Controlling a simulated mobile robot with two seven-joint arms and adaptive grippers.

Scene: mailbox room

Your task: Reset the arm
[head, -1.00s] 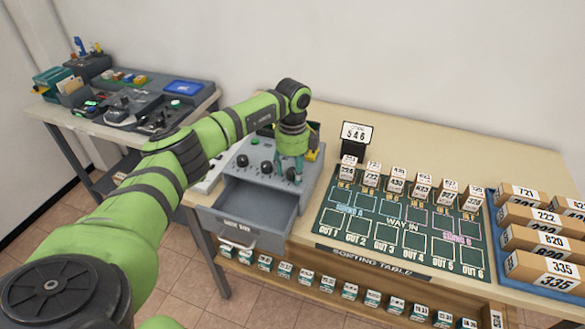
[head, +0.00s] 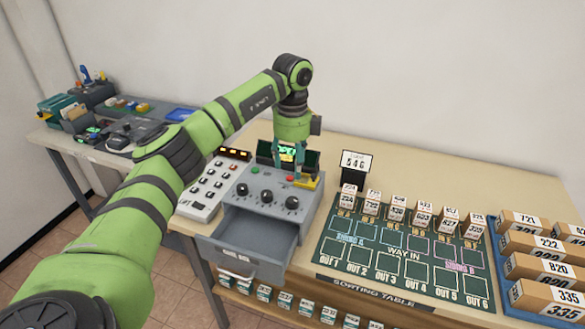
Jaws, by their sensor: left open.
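My left arm comes in from the left, bright green with dark joint bands. Its gripper (head: 288,163) points down above the back of the grey control box (head: 228,187), with its teal fingers apart and nothing seen between them. The fingertips are close to the red button and yellow part on the box top; I cannot tell if they touch. The box has several black knobs and an open, empty-looking drawer (head: 244,240) at its front. My right gripper is not in view.
A white keypad (head: 209,188) stands left of the box. A side table (head: 70,145) stands at the left.

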